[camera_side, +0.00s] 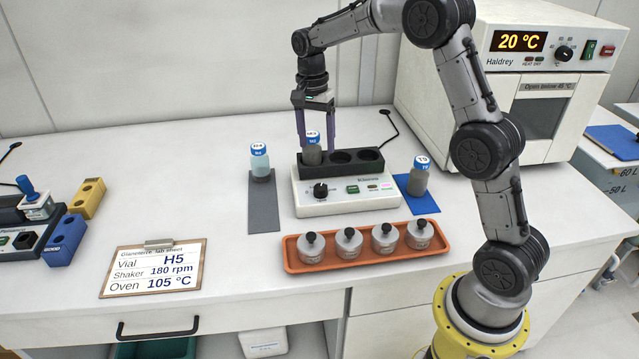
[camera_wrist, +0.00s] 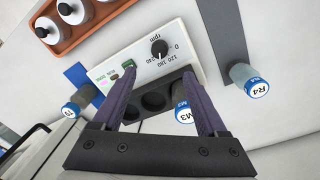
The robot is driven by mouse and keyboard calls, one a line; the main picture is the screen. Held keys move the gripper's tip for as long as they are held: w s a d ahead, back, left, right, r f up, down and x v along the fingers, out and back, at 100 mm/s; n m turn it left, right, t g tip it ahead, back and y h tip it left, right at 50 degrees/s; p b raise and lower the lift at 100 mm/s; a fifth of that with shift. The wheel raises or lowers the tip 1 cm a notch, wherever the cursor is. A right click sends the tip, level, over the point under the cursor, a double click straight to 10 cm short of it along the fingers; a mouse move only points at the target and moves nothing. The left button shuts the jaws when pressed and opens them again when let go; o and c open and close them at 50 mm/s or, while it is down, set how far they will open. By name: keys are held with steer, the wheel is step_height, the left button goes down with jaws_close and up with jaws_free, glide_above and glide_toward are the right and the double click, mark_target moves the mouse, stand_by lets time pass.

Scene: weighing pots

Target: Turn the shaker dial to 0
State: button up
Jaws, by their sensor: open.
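The shaker (camera_side: 345,201) is a white box with a black rack (camera_side: 370,165) of round holes on top. Its black dial (camera_side: 320,190) is on the front panel at left; it also shows in the wrist view (camera_wrist: 159,48) with marks 0, 120, 180 and 240 rpm around it. I cannot tell exactly which mark its pointer meets. A blue-capped vial (camera_side: 312,152), labelled M3 in the wrist view (camera_wrist: 185,114), stands in the rack's left hole. My gripper (camera_side: 317,147) is open, pointing down, its fingers either side of this vial; contact cannot be told. It is behind and above the dial.
A vial (camera_side: 260,163) labelled R4 in the wrist view stands on a grey mat (camera_side: 263,205). Another vial (camera_side: 418,180) stands on a blue mat (camera_side: 408,190). A clipboard (camera_side: 153,270) reads H5, 180 rpm, 105 °C. An oven (camera_side: 500,90) stands behind right.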

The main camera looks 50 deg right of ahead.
mark_target(320, 188)
steer(key=f, duration=1.3)
steer(key=shift+s, duration=0.4)
jaws_close()
